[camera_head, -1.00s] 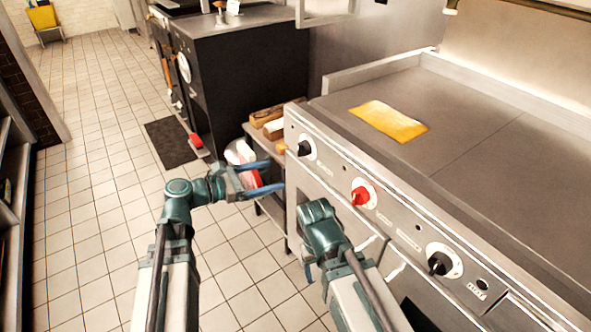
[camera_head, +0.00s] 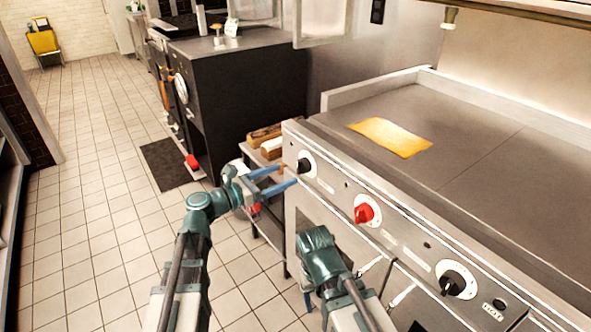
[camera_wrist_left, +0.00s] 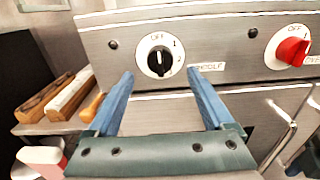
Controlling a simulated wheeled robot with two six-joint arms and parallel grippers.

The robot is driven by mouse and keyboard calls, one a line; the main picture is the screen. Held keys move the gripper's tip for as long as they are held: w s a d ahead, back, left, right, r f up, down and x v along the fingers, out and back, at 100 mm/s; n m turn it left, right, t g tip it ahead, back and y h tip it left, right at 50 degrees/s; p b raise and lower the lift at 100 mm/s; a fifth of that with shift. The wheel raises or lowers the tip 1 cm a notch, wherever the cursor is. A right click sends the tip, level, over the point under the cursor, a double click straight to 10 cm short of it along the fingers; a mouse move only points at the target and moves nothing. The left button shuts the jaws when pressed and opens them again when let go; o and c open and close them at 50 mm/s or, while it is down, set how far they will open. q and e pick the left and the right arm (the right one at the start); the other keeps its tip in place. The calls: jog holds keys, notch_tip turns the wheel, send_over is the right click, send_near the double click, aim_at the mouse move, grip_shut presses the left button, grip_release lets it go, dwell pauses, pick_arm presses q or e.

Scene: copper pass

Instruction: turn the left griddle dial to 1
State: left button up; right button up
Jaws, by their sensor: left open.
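The left griddle dial (camera_head: 306,165) is a black knob on a white round plate at the left end of the steel front panel. In the left wrist view the dial (camera_wrist_left: 159,61) has OFF at the top, 1 at upper right and 2 at right; its white line is about upright, toward OFF. My left gripper (camera_head: 287,177) is open and empty, just in front of the panel. In the wrist view its blue fingers (camera_wrist_left: 160,76) stand either side of the dial, slightly below it, apparently short of it. My right arm hangs low before the panel; its jaws are mostly hidden.
A red dial (camera_head: 365,211) and another black dial (camera_head: 455,281) sit further right on the panel. A yellow cloth (camera_head: 392,137) lies on the griddle top. A low shelf with wooden blocks (camera_wrist_left: 66,98) is left of the panel. Open tiled floor lies left.

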aim_at(302, 166)
pick_arm(q)
jog(key=shift+x, duration=2.7)
grip_shut()
jog(key=m, duration=0.9)
jog(key=shift+m, duration=0.3)
